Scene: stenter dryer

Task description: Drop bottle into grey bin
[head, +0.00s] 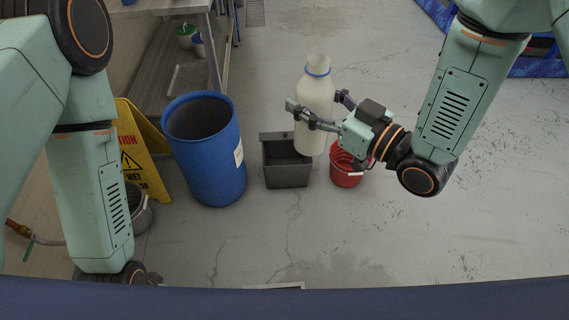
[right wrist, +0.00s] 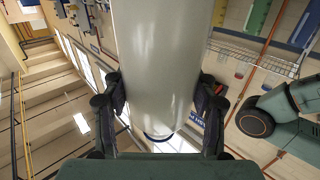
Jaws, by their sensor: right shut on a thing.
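A white bottle (head: 316,95) with a blue ring below its cap is held upright in my right gripper (head: 318,110). The gripper is shut on the bottle's body, with one finger on each side; the bottle also fills the middle of the right wrist view (right wrist: 165,60) between the two fingers (right wrist: 162,100). The grey bin (head: 287,178) stands on the floor below, open at the top. In the head view, the bottle's lower end overlaps the bin's right edge. My left arm comes in at the left, but its gripper is not in view.
A large open blue barrel (head: 225,175) stands left of the grey bin, and a red bucket (head: 346,178) stands right of it. A yellow wet-floor sign (head: 145,150) and a metal bucket (head: 143,215) are further left. A table (head: 165,8) is at the back left. Floor at the right is clear.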

